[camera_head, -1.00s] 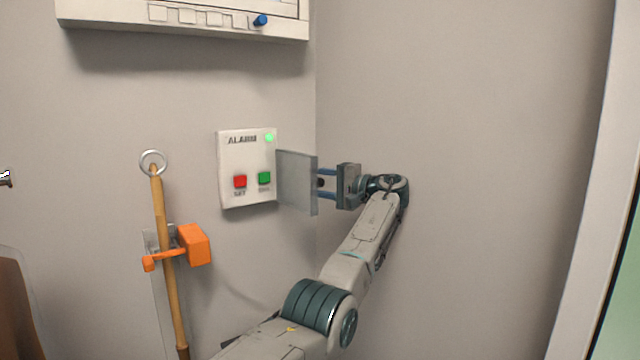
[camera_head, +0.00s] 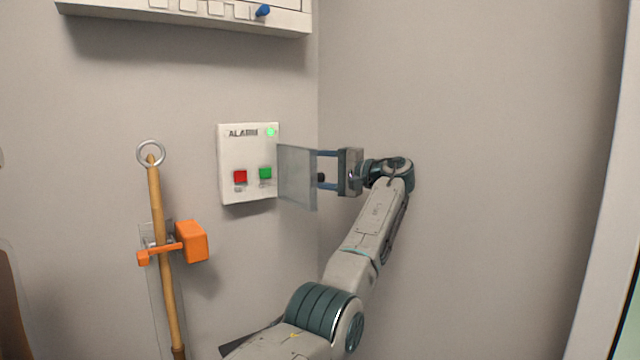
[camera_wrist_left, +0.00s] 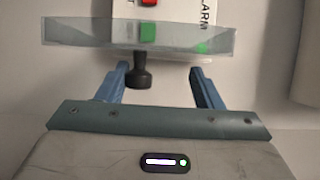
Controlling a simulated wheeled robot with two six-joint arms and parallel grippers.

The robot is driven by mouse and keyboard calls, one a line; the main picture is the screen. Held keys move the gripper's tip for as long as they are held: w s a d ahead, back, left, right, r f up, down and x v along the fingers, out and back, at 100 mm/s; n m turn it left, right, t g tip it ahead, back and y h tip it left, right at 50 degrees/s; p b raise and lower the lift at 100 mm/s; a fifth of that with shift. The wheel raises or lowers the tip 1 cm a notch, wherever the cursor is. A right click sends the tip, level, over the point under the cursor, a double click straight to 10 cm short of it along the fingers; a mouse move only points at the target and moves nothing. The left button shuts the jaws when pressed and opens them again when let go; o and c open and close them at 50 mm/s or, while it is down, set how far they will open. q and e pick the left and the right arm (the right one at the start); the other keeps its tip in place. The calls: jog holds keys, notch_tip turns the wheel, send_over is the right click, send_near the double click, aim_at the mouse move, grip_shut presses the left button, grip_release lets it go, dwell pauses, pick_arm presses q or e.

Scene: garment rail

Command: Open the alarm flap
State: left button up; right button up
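The white alarm box (camera_head: 232,152) hangs on the wall with a lit green lamp (camera_head: 271,132), a red button (camera_head: 240,177) and a green button (camera_head: 265,173). Its clear flap (camera_head: 297,178) stands swung open at the box's right edge, leaving both buttons uncovered. The flap also shows in the left wrist view (camera_wrist_left: 70,32), with its dark knob (camera_wrist_left: 140,72). My left gripper (camera_head: 318,170) is open at the flap's outer side. The knob sits between its spread fingers, nearer one, with a gap visible on the other side. My right gripper is not in view.
Left of the box, a wooden pole (camera_head: 158,215) with a ring on top stands in an orange clip (camera_head: 192,241). A white wall unit (camera_head: 190,20) with a blue knob (camera_head: 262,11) is above. The wall at right is bare.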

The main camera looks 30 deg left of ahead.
pick_arm(q)
jog(key=s+d+r+b, duration=0.3)
jog(key=s+d+b, duration=0.3)
jog(key=s, duration=0.6)
jog(key=m+t+h+p, duration=0.1)
jog(key=m+t+p, duration=0.3)
jog(key=t, duration=0.2)
send_near(313, 182)
jog(key=a, duration=0.2)
jog(key=p+x, duration=0.1)
jog(key=x, duration=0.2)
jog(key=p+x, duration=0.1)
jog(key=x, duration=0.2)
jog(key=p+x, duration=0.1)
jog(key=x, duration=0.2)
jog(key=shift+w+a+r+p, duration=0.1)
jog(key=shift+w+a+p, duration=0.2)
jog(key=shift+w, duration=0.2)
jog(key=shift+w+a, duration=0.2)
jog(key=shift+a, duration=0.15)
